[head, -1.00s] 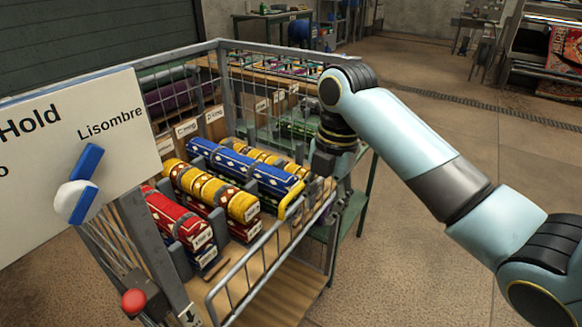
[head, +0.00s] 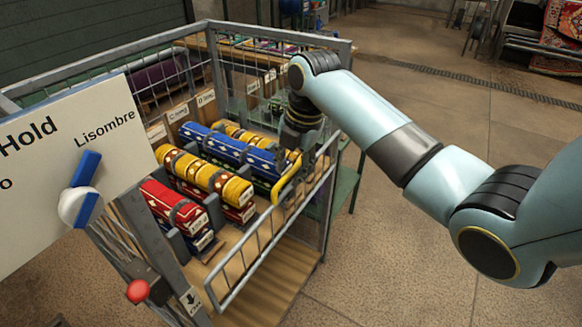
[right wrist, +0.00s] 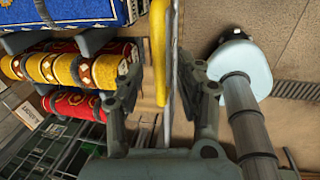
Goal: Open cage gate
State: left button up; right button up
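The wire cage (head: 212,70) stands ahead of me with rolled rugs inside. Its low grey gate (head: 262,257) runs along the front right side, and I cannot tell whether it is latched. A yellow handle (head: 288,181) is fixed along the gate's top. My right gripper (head: 290,150) is at the far end of this handle, partly hidden by my wrist. In the right wrist view, my right gripper (right wrist: 160,82) is open. Its fingers stand either side of the yellow handle (right wrist: 160,45) and the grey rail, with gaps showing. My left gripper is out of view.
A white sign (head: 60,170) with a blue-and-white knob (head: 80,190) covers the left. A red button (head: 138,291) sits low by the cage post. Red (head: 172,208), yellow (head: 205,175) and blue rugs (head: 230,147) lie inside. The floor (head: 400,270) at right is bare.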

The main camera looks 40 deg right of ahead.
jog(key=shift+f, duration=0.15)
jog(key=shift+c, duration=0.4)
grip_shut()
